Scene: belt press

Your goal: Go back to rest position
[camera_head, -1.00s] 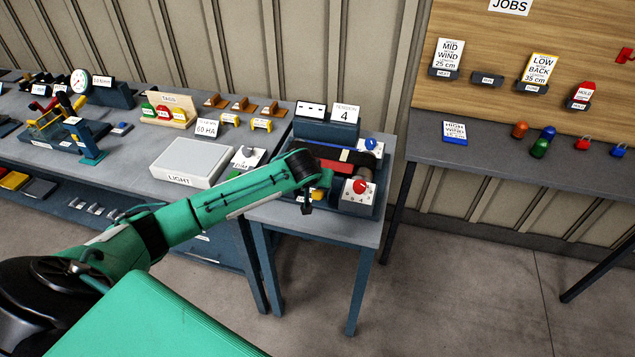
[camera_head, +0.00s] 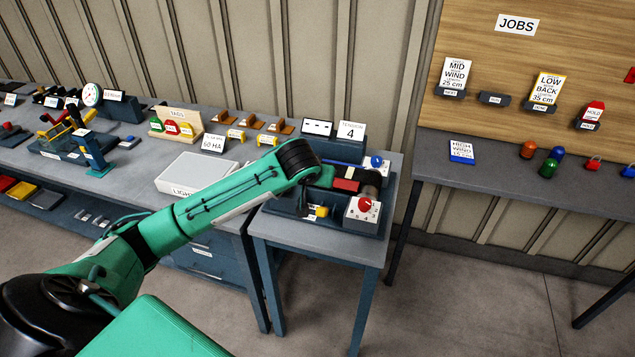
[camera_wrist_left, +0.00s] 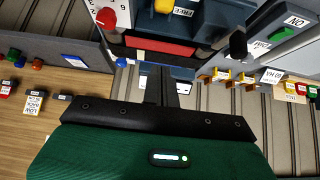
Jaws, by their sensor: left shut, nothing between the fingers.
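My left arm reaches in from the left in the head view. Its black wrist joint (camera_head: 297,158) is in front of the belt press (camera_head: 340,226) on the small table. The arm hides part of the press, and the fingers cannot be made out there. In the left wrist view, my left gripper (camera_wrist_left: 168,86) is shut, with its dark fingers together and nothing between them. The red block of the press (camera_wrist_left: 160,47) shows beyond the fingers, apart from them in that picture. My right gripper is not in view.
The press has a red knob (camera_head: 365,204) and a blue knob (camera_head: 376,161). A light box (camera_head: 190,172), tags and a gauge stand on the long bench to the left. A job board (camera_head: 520,70) and shelf are at right. Open floor lies in front.

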